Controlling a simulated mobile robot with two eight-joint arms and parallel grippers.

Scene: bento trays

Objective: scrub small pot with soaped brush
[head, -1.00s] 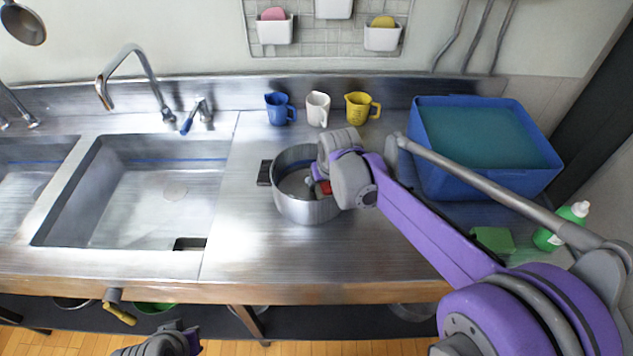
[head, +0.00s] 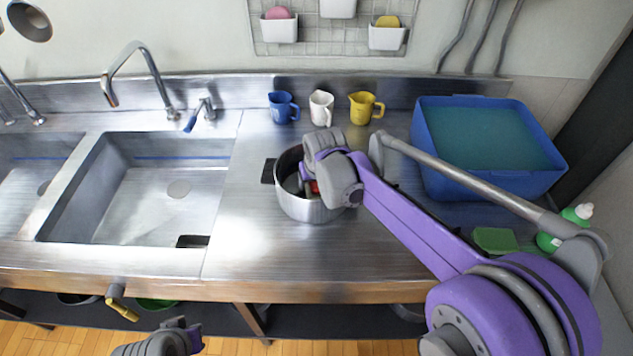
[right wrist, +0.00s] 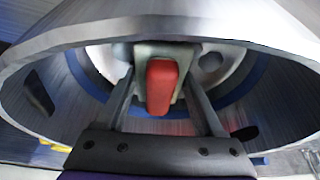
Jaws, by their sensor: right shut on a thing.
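The small steel pot (head: 300,207) stands on the counter right of the sink, with a dark handle at its left. My right gripper (head: 310,187) reaches down into its mouth from the right. In the right wrist view the gripper (right wrist: 160,92) is inside the pot's rim (right wrist: 215,22), shut on the brush (right wrist: 161,85), which has a red handle and a pale body. The brush's bristles are hidden, so I cannot tell whether they touch the pot. My left gripper (head: 190,337) is low at the bottom edge, away from the counter; its fingers do not show clearly.
Blue (head: 283,107), white (head: 321,107) and yellow (head: 364,107) cups stand behind the pot. A blue tub (head: 480,180) of liquid is at the right, with a green sponge (head: 494,240) and green bottle (head: 550,241) in front. The sink (head: 145,205) is left.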

